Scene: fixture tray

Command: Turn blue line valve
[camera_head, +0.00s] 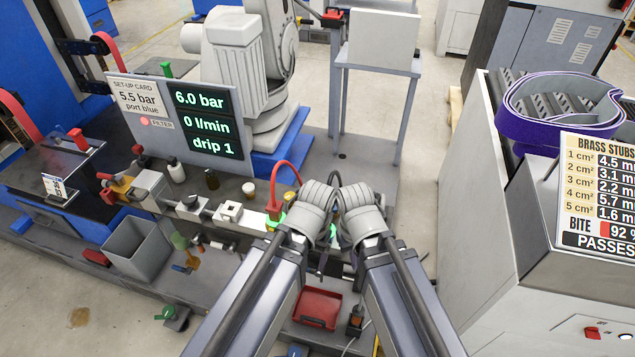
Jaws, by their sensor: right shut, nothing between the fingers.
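A small blue handle (183,267) lies low on the bench front, beside an orange-brown patch; I cannot tell whether it is the blue line valve. A sign panel (134,110) reads "SET-UP CARD 5.5 bar port blue". Its dark display (202,123) reads 6.0 bar, 0 l/min, drip 1. Both my arms reach in from the bottom, their wrists close together at the bench's right part. My right gripper (347,258) is shut and empty, mostly behind its wrist. My left gripper's fingers are hidden behind its wrist. Both are well right of the blue handle.
A row of metal pipe fittings (151,190) runs along the bench, with a red-handled fitting (105,179) at its left. A red hose (286,166) arches beside my left wrist. A grey open bin (134,248) and a red tray (317,307) stand in front. A green-handled valve (167,313) lies lower left.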

